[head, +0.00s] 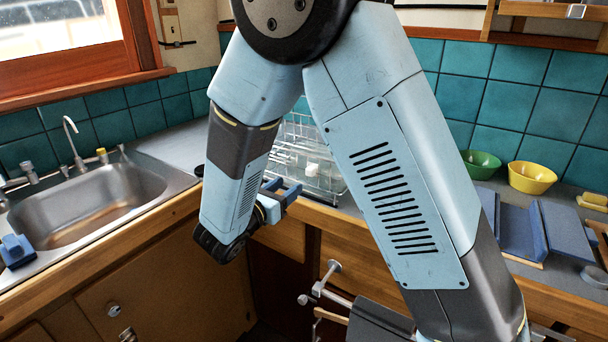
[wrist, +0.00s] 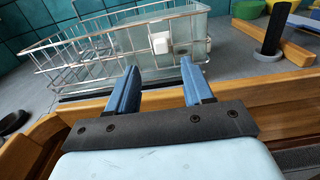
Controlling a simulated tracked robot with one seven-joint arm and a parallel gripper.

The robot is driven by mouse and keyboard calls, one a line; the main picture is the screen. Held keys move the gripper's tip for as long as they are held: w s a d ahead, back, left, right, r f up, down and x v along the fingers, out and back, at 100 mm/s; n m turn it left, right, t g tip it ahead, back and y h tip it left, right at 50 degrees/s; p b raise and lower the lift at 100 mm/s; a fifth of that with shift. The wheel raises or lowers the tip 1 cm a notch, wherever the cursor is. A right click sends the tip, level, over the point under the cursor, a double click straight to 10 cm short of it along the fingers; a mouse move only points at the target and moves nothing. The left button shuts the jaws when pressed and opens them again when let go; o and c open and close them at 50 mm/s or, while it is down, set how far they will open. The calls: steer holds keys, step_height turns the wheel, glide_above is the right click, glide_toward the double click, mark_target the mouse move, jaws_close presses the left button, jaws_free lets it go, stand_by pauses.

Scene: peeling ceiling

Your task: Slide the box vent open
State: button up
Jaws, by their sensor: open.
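A clear, see-through box (wrist: 182,40) stands on the counter at the wire rack in the wrist view. A small white block (wrist: 159,44) sits on its near face and looks like the vent's slider; whether the vent is open or shut I cannot tell. In the head view the box (head: 325,176) is partly hidden behind my arm, and the white block (head: 311,168) shows. My gripper (wrist: 159,66) is open and empty, its two blue fingers pointing at the box with the white block between and beyond them. In the head view my gripper (head: 284,190) is just left of the box.
A wire dish rack (wrist: 75,58) extends left of the box. A wooden counter edge (wrist: 80,106) runs below the fingers. A sink (head: 95,205) is at left; green (head: 482,164) and yellow (head: 531,177) bowls are at right.

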mark_target(308, 170)
steer(key=x, duration=0.9)
steer(key=shift+w+d, duration=0.2)
steer(key=shift+w, duration=0.1)
jaws_close()
stand_by(0.3)
